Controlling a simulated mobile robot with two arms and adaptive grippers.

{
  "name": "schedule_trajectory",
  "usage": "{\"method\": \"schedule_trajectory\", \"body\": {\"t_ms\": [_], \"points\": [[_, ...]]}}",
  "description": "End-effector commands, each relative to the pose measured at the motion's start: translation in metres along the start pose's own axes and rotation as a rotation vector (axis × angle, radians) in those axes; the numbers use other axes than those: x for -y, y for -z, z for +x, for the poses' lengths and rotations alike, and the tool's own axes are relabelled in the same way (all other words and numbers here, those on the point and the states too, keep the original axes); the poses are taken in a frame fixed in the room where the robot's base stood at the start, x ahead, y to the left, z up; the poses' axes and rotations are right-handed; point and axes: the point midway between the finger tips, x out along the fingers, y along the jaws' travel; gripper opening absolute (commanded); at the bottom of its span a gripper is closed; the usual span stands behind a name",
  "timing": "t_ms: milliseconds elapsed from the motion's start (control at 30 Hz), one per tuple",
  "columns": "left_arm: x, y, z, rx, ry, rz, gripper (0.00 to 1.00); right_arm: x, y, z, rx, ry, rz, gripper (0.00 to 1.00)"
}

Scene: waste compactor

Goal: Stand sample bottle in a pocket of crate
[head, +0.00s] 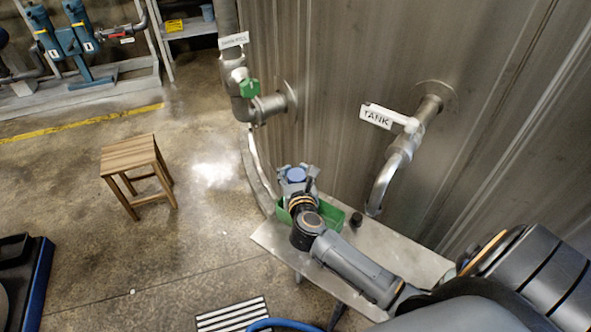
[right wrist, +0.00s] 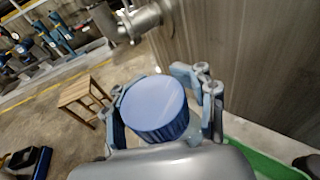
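The sample bottle shows mostly as its round blue cap (head: 296,174), seen from above; the cap is large in the right wrist view (right wrist: 155,106). My right gripper (head: 297,182) has its fingers on both sides of the bottle just below the cap and appears closed on it. The bottle's lower body is hidden by the gripper. The green crate (head: 333,214) stands on the metal bench, partly under my right gripper and wrist. A strip of its rim shows in the right wrist view (right wrist: 262,162). Its pockets cannot be made out. My left gripper is in neither view.
The metal bench (head: 392,250) stands against the large steel tank wall. A curved pipe labelled TANK (head: 383,182) hangs over it. A small black object (head: 356,219) sits right of the crate. A valve pipe with a green handle (head: 249,88) is behind. A wooden stool (head: 130,155) stands left.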

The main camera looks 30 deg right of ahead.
Motion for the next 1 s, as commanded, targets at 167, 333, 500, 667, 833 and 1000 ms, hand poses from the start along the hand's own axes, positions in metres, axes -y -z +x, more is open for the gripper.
{"method": "schedule_trajectory", "body": {"t_ms": [167, 333, 500, 667, 833, 1000], "points": [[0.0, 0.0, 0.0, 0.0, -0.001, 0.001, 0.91, 0.0, 0.0, 0.0, 0.0, -0.001, 0.0, 0.58], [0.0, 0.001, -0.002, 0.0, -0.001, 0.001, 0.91, 0.0, -0.002, -0.001, 0.0, -0.001, -0.001, 0.58], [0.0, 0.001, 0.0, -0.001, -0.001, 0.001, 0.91, -0.001, -0.001, -0.018, -0.002, -0.003, 0.002, 0.58], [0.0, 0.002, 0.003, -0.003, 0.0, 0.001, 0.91, 0.0, -0.001, -0.052, -0.003, -0.001, 0.004, 0.58], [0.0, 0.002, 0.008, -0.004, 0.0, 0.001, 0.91, 0.0, 0.0, -0.088, -0.004, -0.002, 0.004, 0.58], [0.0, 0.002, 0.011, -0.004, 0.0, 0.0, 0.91, 0.0, -0.001, -0.112, -0.003, -0.001, 0.002, 0.58]]}}
